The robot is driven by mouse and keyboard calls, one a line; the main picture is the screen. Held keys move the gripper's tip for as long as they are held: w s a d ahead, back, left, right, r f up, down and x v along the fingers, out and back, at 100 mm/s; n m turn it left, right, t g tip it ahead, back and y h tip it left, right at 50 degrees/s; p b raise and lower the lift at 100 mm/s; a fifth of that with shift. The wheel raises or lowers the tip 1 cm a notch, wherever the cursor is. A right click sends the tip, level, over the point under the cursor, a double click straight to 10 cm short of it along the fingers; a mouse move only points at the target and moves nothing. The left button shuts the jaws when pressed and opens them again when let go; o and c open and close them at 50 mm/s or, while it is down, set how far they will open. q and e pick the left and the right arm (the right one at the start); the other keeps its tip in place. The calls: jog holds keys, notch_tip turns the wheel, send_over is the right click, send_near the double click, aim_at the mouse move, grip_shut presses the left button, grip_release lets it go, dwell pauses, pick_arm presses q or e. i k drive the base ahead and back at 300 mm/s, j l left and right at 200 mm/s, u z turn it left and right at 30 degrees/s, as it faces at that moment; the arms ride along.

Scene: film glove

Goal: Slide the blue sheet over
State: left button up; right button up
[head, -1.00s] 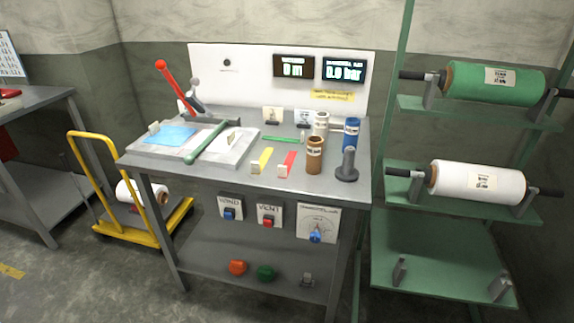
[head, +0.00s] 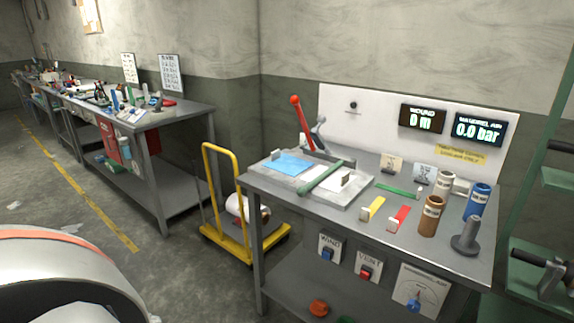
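A lever with a red knob (head: 296,101) stands upright behind the sheets. Neither of my grippers shows in the head view.
A yellow trolley (head: 232,195) with a white roll stands left of the workbench (head: 400,237). Brown, white and blue cylinders (head: 432,215) and a dark grey post stand on the bench's right. A green rack (head: 540,210) is at the right edge. Open floor lies at the left.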

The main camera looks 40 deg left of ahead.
aim_at(285, 163)
jog(key=i+j, duration=0.15)
jog(key=j, duration=0.2)
jog(key=i+j, duration=0.1)
jog(key=j, duration=0.25)
jog(key=i+j, duration=0.15)
jog(key=j, duration=0.15)
jog(key=i+j, duration=0.15)
jog(key=j, duration=0.2)
jog(key=i+j, duration=0.15)
jog(key=j, duration=0.2)
